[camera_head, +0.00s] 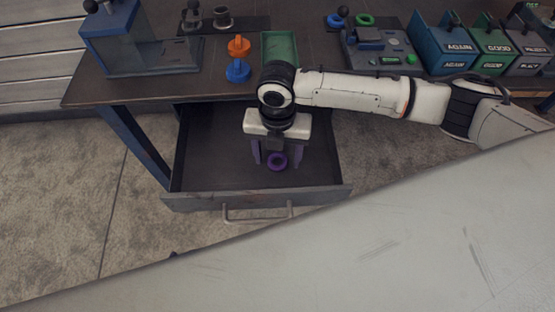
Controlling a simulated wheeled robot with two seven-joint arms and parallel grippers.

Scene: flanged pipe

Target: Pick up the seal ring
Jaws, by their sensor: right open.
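A purple seal ring (277,168) lies in the open drawer (217,172) below the workbench. My right gripper (275,162) points down into the drawer, with its purple fingers apart on either side of the ring. From this view I cannot tell whether the fingers touch the ring or how high they are above the drawer floor. Part of the ring's upper edge is close to the gripper body. My left gripper is not in view.
The workbench (130,90) carries a blue machine (110,40), orange (239,46) and blue (238,70) flanged parts, a green tray (292,48), a control panel (380,48) and labelled bins (445,45). The drawer's front with its handle (258,217) faces me. A pale surface covers the lower right.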

